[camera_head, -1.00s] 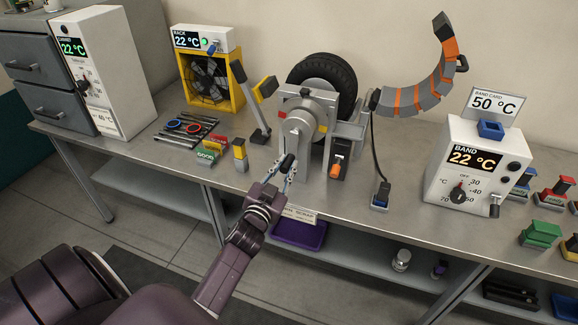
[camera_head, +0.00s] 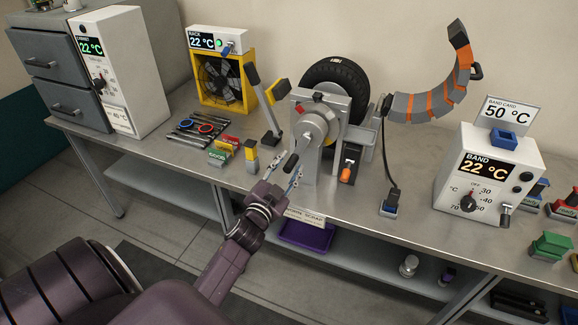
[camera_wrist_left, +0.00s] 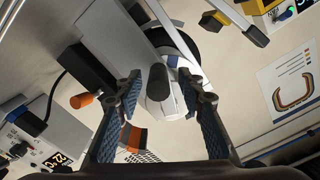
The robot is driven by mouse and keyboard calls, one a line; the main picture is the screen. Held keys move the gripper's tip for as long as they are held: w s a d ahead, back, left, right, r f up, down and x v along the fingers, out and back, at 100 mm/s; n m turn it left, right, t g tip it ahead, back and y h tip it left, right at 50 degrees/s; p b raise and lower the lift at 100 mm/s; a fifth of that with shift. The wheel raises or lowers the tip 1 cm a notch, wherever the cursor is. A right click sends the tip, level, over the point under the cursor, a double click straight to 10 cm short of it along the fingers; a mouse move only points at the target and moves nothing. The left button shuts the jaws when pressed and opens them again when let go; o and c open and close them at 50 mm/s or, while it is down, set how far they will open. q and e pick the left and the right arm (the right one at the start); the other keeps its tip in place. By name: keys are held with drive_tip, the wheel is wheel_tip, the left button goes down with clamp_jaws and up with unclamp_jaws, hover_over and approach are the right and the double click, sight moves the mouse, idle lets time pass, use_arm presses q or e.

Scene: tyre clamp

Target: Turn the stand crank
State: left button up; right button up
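The stand crank (camera_head: 318,126) is a grey hub and arm on the front of the grey tyre stand (camera_head: 326,172). Its black handle (camera_head: 291,162) sticks out toward me, low and left of the hub. My left gripper (camera_head: 286,170) is at the handle, with one finger on each side. In the left wrist view the handle (camera_wrist_left: 158,88) shows between the two separated fingers (camera_wrist_left: 165,98), with gaps on both sides. The tyre (camera_head: 340,78) stands behind the crank. My right gripper is not in view.
An orange-tipped lever (camera_head: 347,174) is right of the crank. The segmented orange-grey band (camera_head: 432,98) hangs at the right. A band control box (camera_head: 488,172) stands farther right. Tools (camera_head: 200,128) lie at the left.

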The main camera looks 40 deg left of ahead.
use_arm(q)
drive_tip(key=v, duration=1.2)
drive_tip(key=shift+f, duration=0.15)
drive_tip(key=s+d+f+n+g+h, duration=0.1)
drive_tip(key=s+d+f+g, duration=0.25)
drive_tip(key=f, duration=0.95)
drive_tip(key=s+d+f+g+h, duration=0.1)
drive_tip(key=s+d+f+g, duration=0.2)
drive_tip(key=f, duration=0.9)
drive_tip(key=s+d+f+n+g+h, duration=0.15)
drive_tip(key=s+d+f, duration=0.3)
drive_tip(key=f, duration=0.85)
drive_tip(key=s+d+f+g, duration=0.1)
drive_tip(key=s+f+g, duration=0.1)
drive_tip(key=s+f, duration=0.3)
drive_tip(key=s+d+f+g, duration=0.1)
drive_tip(key=s+f+g, duration=0.2)
drive_tip(key=s, duration=1.1)
drive_tip(key=s+d+f+g, duration=0.1)
drive_tip(key=s+f+g, duration=0.2)
drive_tip(key=s+f, duration=0.5)
drive_tip(key=shift+s+f+m+h, duration=0.3)
drive_tip(key=shift+s+m+h, duration=0.15)
drive_tip(key=shift+s, duration=0.4)
